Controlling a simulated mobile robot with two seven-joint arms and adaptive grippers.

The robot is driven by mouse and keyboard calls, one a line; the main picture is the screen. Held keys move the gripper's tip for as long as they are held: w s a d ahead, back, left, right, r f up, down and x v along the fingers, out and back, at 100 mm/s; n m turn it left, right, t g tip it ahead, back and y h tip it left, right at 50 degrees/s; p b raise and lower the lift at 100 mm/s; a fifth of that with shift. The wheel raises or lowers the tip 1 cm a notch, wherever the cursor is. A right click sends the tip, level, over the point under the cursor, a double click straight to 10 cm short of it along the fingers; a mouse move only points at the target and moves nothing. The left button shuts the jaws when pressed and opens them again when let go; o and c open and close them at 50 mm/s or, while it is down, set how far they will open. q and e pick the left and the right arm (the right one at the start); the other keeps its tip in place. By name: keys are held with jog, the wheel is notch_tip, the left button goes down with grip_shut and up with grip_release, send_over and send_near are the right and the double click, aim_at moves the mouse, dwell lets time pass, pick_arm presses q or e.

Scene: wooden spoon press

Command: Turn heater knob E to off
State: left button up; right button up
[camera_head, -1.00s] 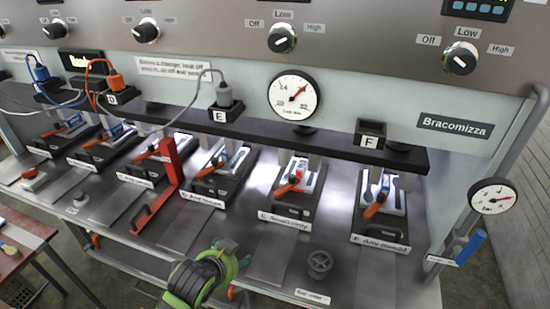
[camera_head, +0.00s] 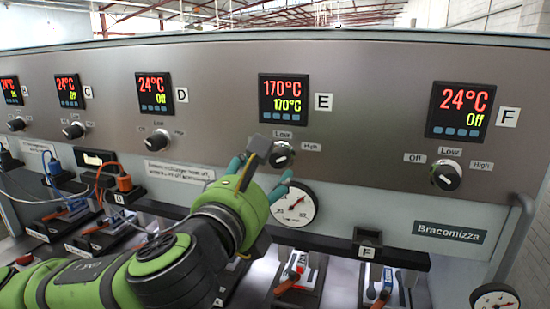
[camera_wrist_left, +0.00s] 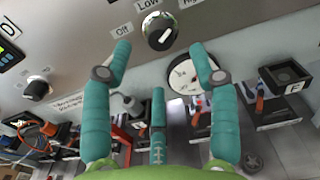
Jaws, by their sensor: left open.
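Heater knob E (camera_head: 281,155) is a round black knob with a white mark, on the grey panel below display E (camera_head: 283,98). The display reads 170°C in red over 170°C in green. In the left wrist view the knob (camera_wrist_left: 160,30) has Off at its left, Low above and High at its right. Its white mark slants; I cannot tell which end points. My left gripper (camera_head: 262,169) is open, its teal fingers just below and left of the knob in the head view. In the wrist view the fingertips (camera_wrist_left: 162,55) straddle the space below the knob, apart from it.
Knob D (camera_head: 157,140) and knob F (camera_head: 445,175) sit on the same panel; their displays read 24°C and Off. A round gauge (camera_head: 295,206) is just below knob E. A black shelf with an empty holder F (camera_head: 367,239) runs under the panel.

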aim_at(277, 160)
pick_arm(q)
jog(key=p+x, duration=0.3)
jog(key=x, duration=0.3)
jog(key=shift+r, duration=0.15)
jog(key=shift+w+d, duration=0.15)
jog(key=shift+w, duration=0.3)
